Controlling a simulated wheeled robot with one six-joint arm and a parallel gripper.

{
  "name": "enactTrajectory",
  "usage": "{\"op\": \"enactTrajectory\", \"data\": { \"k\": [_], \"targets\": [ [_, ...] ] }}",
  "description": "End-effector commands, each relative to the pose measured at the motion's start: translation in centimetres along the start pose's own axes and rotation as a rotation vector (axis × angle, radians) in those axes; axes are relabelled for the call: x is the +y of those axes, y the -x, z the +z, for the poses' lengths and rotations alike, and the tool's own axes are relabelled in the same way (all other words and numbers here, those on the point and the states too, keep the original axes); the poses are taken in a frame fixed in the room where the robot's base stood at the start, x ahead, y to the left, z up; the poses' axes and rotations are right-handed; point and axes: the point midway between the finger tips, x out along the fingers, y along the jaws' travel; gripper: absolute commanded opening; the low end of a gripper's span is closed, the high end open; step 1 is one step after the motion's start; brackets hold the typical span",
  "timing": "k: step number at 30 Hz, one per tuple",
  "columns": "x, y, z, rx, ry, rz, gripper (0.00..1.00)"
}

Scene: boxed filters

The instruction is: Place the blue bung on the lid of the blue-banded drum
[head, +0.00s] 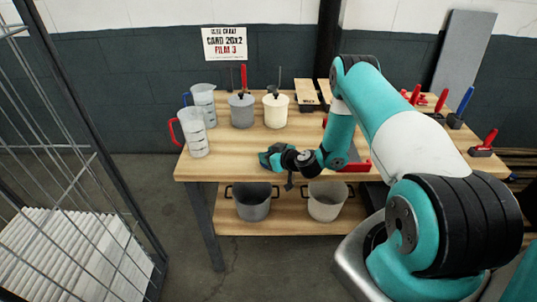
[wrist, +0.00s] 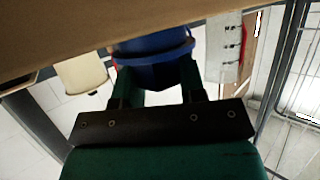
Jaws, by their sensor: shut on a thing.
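My gripper (head: 266,158) is at the front of the table, left of the arm, in the head view. In the wrist view my gripper (wrist: 155,82) is shut on a blue bung (wrist: 153,48), a round blue piece with a wider rim, held between the two green fingers. The bung is not clear in the head view. I cannot make out a blue-banded drum or its lid in either view.
The wooden table (head: 240,168) holds a red-handled jug (head: 195,135), a blue-handled jug (head: 203,104), a grey pot (head: 242,112) and a cream pot (head: 276,112). Two buckets stand on the lower shelf. A wire cage (head: 60,150) is at the left. Clamps lie at right.

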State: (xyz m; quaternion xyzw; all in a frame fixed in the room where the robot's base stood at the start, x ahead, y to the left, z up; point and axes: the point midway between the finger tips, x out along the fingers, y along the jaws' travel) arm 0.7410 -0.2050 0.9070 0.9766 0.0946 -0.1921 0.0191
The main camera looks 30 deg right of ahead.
Motion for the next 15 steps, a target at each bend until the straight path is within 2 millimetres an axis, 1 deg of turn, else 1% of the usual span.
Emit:
{"op": "enactTrajectory", "data": {
  "k": [5,6,8,9,15],
  "targets": [
    [-0.01,-0.16,0.40,0.000,-0.001,0.000,0.11],
    [-0.01,-0.11,0.26,0.000,0.000,0.000,0.44],
    [-0.01,-0.09,0.23,0.000,0.000,0.000,0.58],
    [-0.02,-0.09,0.23,-0.001,-0.001,-0.001,0.63],
    [-0.02,-0.08,0.22,-0.001,-0.001,-0.001,0.63]
  ]
}}
